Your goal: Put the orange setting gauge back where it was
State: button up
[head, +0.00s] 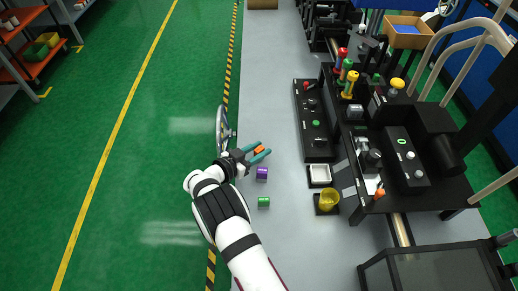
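My gripper (259,151) reaches over the left part of the grey bench top, its two teal fingers pointing right and upward. A small orange piece (259,149), which looks like the orange setting gauge, sits between the fingers and fills the gap. The fingers appear shut on it, though the view is small and part of the piece is hidden. Another orange piece (380,193) stands upright at the front edge of the black machine; I cannot tell what it is.
A purple block (262,174) and a green block (263,202) lie right of my arm. A white-lined square tray (320,174) and a yellow cup (328,201) stand before the black machine (440,190). A black control panel (313,130) is behind.

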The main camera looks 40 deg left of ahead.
jog(key=shift+o, duration=0.8)
